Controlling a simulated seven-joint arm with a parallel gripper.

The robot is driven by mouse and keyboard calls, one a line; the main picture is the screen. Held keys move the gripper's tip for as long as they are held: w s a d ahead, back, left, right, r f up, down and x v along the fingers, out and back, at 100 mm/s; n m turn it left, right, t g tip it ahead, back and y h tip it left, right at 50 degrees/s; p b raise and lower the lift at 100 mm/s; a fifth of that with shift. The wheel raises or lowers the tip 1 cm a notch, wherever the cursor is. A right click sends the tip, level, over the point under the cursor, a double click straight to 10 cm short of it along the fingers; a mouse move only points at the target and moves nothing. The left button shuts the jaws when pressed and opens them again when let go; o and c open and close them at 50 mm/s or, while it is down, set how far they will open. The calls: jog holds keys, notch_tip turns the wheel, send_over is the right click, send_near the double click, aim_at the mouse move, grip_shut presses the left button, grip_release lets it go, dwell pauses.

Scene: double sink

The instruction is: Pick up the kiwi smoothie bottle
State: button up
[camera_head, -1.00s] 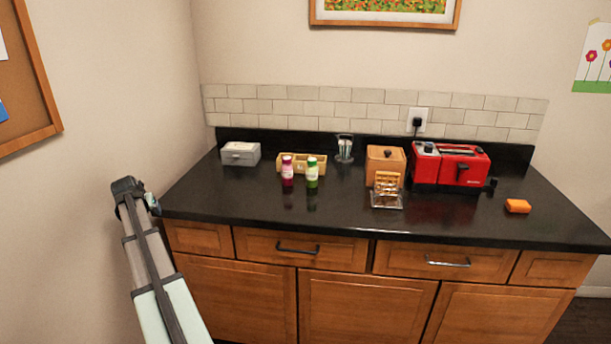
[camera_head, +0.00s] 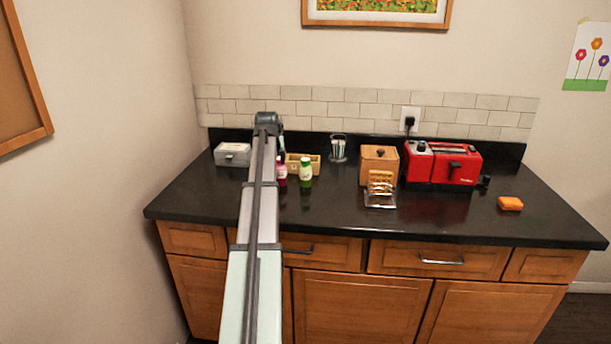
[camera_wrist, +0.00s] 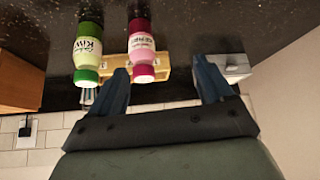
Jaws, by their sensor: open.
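The kiwi smoothie bottle (camera_head: 305,172), green with a white label, stands upright on the black counter just right of my arm in the head view. In the wrist view, which is upside down, the kiwi bottle (camera_wrist: 88,52) is left of both fingers, outside their gap. A pink-capped bottle (camera_head: 281,174) stands beside it, partly hidden by my arm. This pink bottle (camera_wrist: 142,50) shows between the fingers in the wrist view, apparently beyond them. My gripper (camera_wrist: 161,68) is open and empty. In the head view its fingers are hidden behind the wrist.
A wooden tray (camera_head: 306,158) stands behind the bottles, a grey box (camera_head: 231,153) to the left. A utensil holder (camera_head: 338,148), wooden canister (camera_head: 379,165), toast rack (camera_head: 380,190) and red toaster (camera_head: 455,166) stand to the right. An orange sponge (camera_head: 510,203) lies far right. The counter's front is clear.

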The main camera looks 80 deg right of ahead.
send_near(305, 170)
jog(key=r, duration=0.2)
jog(key=x, duration=0.8)
jog(key=shift+d+f, duration=0.1)
jog(key=shift+f, duration=0.2)
jog(key=shift+x, duration=2.7)
jog(key=shift+s+d+r, duration=0.1)
jog(key=shift+s, duration=0.05)
jog(key=shift+c, duration=0.2)
jog(key=c, duration=1.2)
